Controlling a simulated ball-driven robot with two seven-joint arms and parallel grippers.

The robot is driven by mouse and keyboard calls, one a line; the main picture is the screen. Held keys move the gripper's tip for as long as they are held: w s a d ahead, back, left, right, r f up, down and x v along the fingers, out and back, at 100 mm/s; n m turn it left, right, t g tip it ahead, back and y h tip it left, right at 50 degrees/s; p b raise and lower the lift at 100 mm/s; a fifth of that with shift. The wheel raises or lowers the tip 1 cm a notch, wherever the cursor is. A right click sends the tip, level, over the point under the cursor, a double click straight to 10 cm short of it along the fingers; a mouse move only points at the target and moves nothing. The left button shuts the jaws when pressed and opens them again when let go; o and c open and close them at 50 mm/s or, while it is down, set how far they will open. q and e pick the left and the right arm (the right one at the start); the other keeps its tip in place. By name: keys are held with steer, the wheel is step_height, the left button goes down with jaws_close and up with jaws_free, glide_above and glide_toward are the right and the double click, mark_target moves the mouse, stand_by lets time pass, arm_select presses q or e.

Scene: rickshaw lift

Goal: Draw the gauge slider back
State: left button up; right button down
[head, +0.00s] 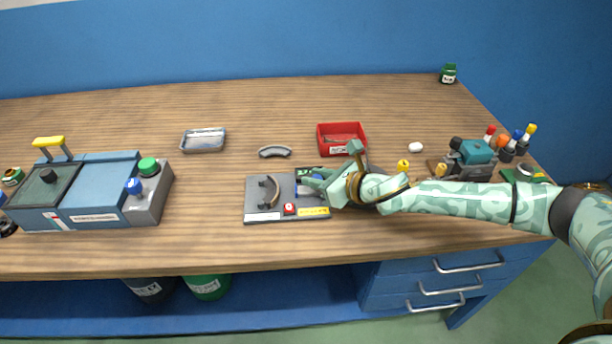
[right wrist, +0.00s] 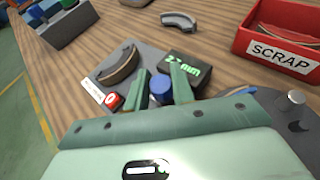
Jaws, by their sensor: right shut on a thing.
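The gauge (head: 262,216) is a dark grey plate on the bench, with a curved shoe (head: 268,192) standing on its left part. A red zero button (head: 289,209) and a yellow scale (head: 314,212) sit along its front. My right gripper (head: 312,183) is over the plate's right part. In the right wrist view its green fingers are shut on the slider's round blue knob (right wrist: 161,86). A dark display (right wrist: 188,70) beside it shows green digits in mm, partly hidden by a finger. The slider's body is mostly hidden. My left gripper is not in view.
A red scrap bin (head: 342,127) stands behind the gauge, also in the right wrist view (right wrist: 262,28). A loose curved shoe (head: 275,152) and a metal tray (head: 203,140) lie behind. A blue machine (head: 98,190) stands left; a teal device (head: 470,158) and bottles stand right.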

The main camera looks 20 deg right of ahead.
steer(key=c, duration=1.2)
jaws_free()
steer(key=shift+d, duration=0.25)
steer(key=p+v, duration=0.1)
steer(key=v, duration=0.7)
steer(key=shift+p, duration=0.4)
steer(key=shift+b+v, duration=0.3)
steer(key=shift+v, duration=3.9)
steer(key=shift+s, duration=0.1)
